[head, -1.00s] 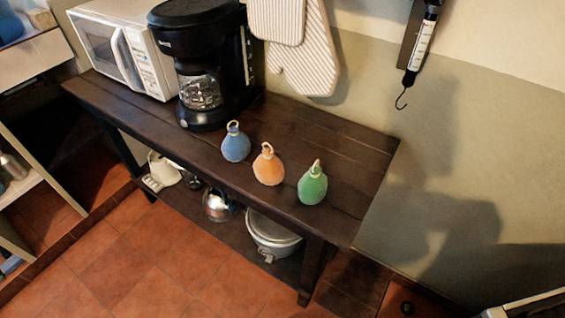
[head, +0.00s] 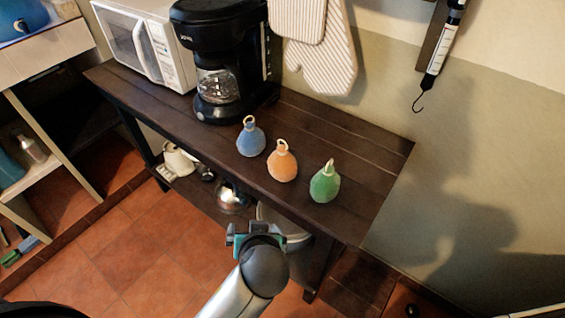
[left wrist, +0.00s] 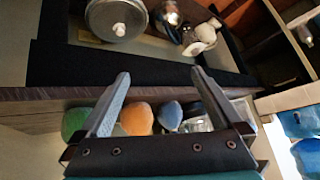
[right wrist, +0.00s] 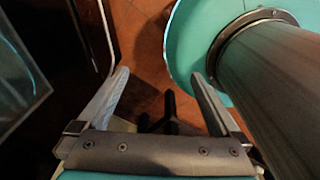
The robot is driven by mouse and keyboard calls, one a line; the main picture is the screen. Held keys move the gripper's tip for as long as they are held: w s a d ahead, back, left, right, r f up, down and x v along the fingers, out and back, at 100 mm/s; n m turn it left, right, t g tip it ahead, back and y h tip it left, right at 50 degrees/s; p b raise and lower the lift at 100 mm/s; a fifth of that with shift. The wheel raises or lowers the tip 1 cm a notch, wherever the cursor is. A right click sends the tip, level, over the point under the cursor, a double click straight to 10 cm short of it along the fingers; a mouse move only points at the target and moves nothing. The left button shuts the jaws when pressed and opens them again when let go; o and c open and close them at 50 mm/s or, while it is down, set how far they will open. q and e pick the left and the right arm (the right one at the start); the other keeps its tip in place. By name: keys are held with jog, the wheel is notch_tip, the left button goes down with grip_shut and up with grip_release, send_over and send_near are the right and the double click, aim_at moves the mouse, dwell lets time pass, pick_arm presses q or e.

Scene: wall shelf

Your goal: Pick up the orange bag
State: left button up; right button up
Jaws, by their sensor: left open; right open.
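The orange bag (head: 282,162) stands upright on the dark wooden bench, between a blue bag (head: 250,138) and a green bag (head: 325,183). Each has a loop or tip on top. My left gripper (left wrist: 160,74) is open and empty. In the head view it is in front of the bench's front edge, apart from the bags, its fingers mostly hidden by my wrist. In the left wrist view, the orange bag (left wrist: 137,119) shows between the fingers, beyond the bench edge, with its lower part visible. My right gripper (right wrist: 160,73) is open and empty, away from the bench.
The bench (head: 350,147) also carries a black coffee maker (head: 218,65) and a white microwave (head: 145,45). Pots and a kettle (head: 232,198) sit on its lower shelf. Oven mitts (head: 322,50) and a hanging scale (head: 440,50) are on the wall. The bench's right end is clear.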

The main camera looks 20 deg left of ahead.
aim_at(284, 170)
pick_arm(q)
jog(key=w+d+r+n+t+y, duration=0.1)
jog(key=w+d+r+n+t, duration=0.1)
jog(key=w+d+r+t, duration=0.4)
jog(key=shift+g+y, duration=0.3)
jog(key=x, duration=1.1)
jog(key=shift+w+d+r, duration=0.1)
jog(key=shift+w+r, duration=0.15)
jog(key=shift+r, duration=0.1)
jog(key=shift+b+x, duration=0.45)
jog(key=shift+x, duration=2.25)
jog(key=shift+w+d+r, duration=0.1)
jog(key=shift+w+r, duration=0.05)
jog(key=shift+r, duration=0.1)
jog(key=shift+c, duration=0.4)
jog(key=c, duration=1.2)
jog(key=shift+r, duration=0.15)
jog(key=shift+c, duration=0.2)
notch_tip(284, 170, up, 20)
jog(key=p, duration=0.4)
